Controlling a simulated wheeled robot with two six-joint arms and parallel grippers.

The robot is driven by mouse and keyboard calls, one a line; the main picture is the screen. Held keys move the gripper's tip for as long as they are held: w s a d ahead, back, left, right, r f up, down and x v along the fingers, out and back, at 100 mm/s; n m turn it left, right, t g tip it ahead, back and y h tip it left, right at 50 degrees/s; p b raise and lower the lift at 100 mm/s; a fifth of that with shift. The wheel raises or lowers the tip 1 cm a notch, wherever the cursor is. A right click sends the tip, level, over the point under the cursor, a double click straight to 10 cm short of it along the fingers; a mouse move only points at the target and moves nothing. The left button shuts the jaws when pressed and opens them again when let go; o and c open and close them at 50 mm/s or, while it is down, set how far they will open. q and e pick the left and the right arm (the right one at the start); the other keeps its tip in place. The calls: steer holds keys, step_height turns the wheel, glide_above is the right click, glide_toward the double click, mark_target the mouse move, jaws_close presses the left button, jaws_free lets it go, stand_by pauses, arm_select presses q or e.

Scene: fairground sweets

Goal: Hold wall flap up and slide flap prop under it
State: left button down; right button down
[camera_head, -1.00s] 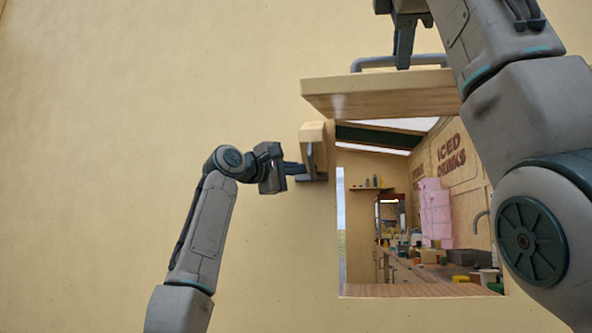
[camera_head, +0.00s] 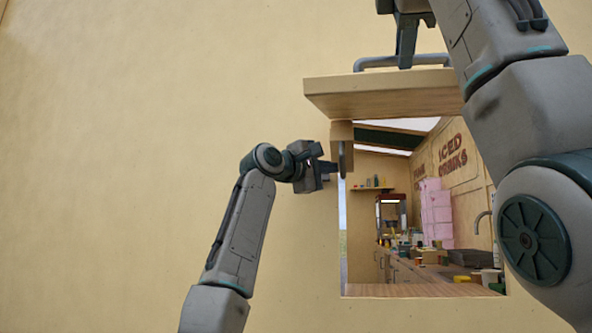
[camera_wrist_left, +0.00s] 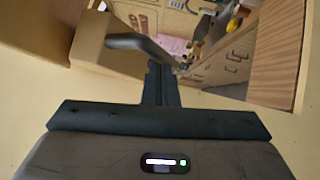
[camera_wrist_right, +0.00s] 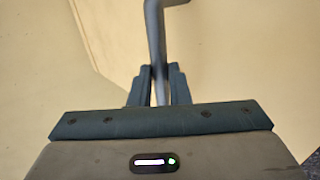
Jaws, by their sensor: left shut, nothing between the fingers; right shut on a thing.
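The wall flap (camera_head: 385,96) is raised and juts out level above the opening. My right gripper (camera_head: 404,64) is shut on the flap's grey bar handle (camera_head: 372,64); the right wrist view shows its fingers around the bar (camera_wrist_right: 155,30). The flap prop (camera_head: 340,131), a wooden block with a grey handle (camera_head: 343,158), sits under the flap's left part at the opening's upper left edge. My left gripper (camera_head: 331,168) is shut and empty, with its fingertips at the left side of that handle. The left wrist view shows the prop (camera_wrist_left: 102,45) just ahead; contact is unclear.
Through the opening a stall interior shows a counter (camera_head: 425,290), a pink sheet (camera_head: 436,212) and a sink tap. My right arm covers the right side. The plain wall (camera_head: 110,150) on the left is clear.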

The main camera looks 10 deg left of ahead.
arm_select(q)
steer(key=shift+s+d, duration=0.1)
steer(key=shift+d, duration=0.15)
arm_select(e)
steer(key=shift+a, duration=0.25)
steer(key=shift+d, duration=0.3)
arm_select(q)
steer(key=s+a+f, duration=0.1)
steer(key=s+a, duration=0.7)
steer(key=a, duration=0.2)
steer(key=shift+a+f, duration=0.3)
steer(key=shift+f, duration=0.1)
